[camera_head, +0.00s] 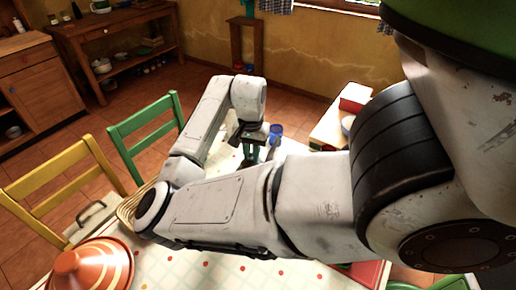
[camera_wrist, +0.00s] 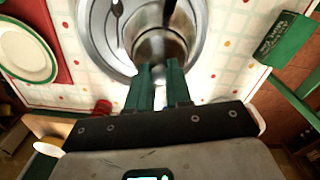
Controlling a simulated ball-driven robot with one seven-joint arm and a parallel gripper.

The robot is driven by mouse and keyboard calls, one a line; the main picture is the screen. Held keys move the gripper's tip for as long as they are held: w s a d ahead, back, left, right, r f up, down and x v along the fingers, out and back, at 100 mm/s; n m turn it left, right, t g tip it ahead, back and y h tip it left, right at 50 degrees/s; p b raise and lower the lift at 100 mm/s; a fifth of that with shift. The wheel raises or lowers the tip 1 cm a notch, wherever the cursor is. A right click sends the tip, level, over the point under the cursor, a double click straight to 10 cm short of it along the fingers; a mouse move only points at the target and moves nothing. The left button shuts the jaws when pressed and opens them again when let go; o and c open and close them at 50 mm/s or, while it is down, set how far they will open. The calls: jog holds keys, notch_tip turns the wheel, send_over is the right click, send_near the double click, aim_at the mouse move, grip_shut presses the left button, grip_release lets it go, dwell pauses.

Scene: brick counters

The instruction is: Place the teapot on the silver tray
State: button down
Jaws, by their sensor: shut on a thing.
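A round silver tray (camera_wrist: 98,38) lies on the patterned tablecloth in the wrist view, with a dark spoon on its left part. A shiny metal vessel, which looks like the teapot (camera_wrist: 160,45), is over or on the tray; I cannot tell whether it touches it. The green fingers of my gripper (camera_wrist: 162,88) are shut at its near side, probably on its handle, which is mostly hidden. In the head view my gripper (camera_head: 254,140) points down at the table's far part; the tray and teapot cannot be made out there.
A white plate (camera_wrist: 24,52) lies left of the tray on a red mat. A small red object (camera_wrist: 103,107) is nearer. In the head view a blue object (camera_head: 276,131) shows beside my gripper, and an orange striped tagine (camera_head: 92,268) stands at lower left. Green (camera_head: 145,125) and yellow chairs (camera_head: 60,185) line the table.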

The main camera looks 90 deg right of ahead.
aim_at(250, 160)
jog(key=shift+w+d+f, duration=0.15)
jog(key=shift+w+f, duration=0.15)
jog(key=shift+f, duration=0.15)
jog(key=shift+f+p, duration=0.45)
jog(key=shift+f, duration=1.1)
jog(key=c, duration=1)
grip_release()
jog(key=shift+c, duration=0.2)
